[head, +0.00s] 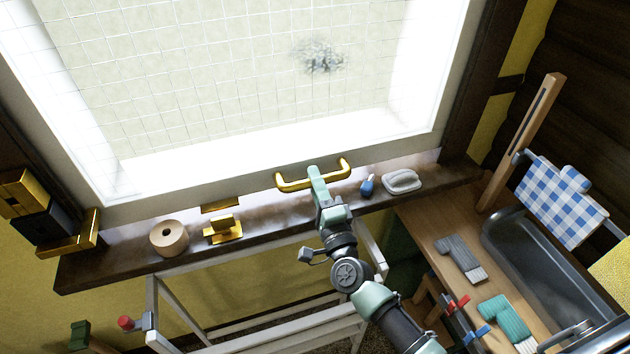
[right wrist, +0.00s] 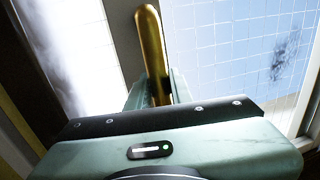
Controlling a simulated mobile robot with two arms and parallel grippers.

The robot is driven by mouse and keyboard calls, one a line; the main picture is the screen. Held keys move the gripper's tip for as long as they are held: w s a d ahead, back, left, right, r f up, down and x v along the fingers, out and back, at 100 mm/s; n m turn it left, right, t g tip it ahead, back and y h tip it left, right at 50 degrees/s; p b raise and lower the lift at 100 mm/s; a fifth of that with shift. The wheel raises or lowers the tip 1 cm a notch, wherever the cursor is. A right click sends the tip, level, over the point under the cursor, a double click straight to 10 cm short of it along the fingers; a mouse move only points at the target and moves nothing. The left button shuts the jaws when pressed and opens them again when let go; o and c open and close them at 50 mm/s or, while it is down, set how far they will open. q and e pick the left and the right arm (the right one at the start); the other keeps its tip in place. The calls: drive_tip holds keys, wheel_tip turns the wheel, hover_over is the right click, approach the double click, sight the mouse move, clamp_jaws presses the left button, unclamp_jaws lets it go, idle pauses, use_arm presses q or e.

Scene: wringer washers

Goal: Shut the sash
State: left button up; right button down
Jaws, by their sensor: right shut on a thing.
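The sash is a white-framed window with bright gridded glass (head: 230,75), filling the upper part of the head view. A brass bar handle (head: 335,171) is on its bottom rail (head: 240,188), just above the dark sill. My right gripper (head: 318,178) is shut on the middle of this handle. In the right wrist view the brass handle (right wrist: 153,45) runs up from between the fingers (right wrist: 158,92). I cannot tell whether there is a gap between rail and sill. My left gripper is not in view.
On the dark sill (head: 110,270) are a tan roll (head: 168,238), a brass catch (head: 223,229), a small blue item (head: 367,185) and a white soap-like dish (head: 402,181). A white rack (head: 260,327) stands below. A wooden bench with a dark tub (head: 530,260) is at right.

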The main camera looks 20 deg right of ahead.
wheel_tip(320, 180, down, 5)
drive_tip(key=b, duration=0.4)
drive_tip(key=shift+s+f, duration=0.1)
drive_tip(key=shift+f, duration=0.05)
drive_tip(key=shift+a, duration=0.1)
drive_tip(key=c, duration=1.3)
unclamp_jaws()
drive_tip(key=shift+o, duration=0.2)
drive_tip(key=shift+r, duration=0.2)
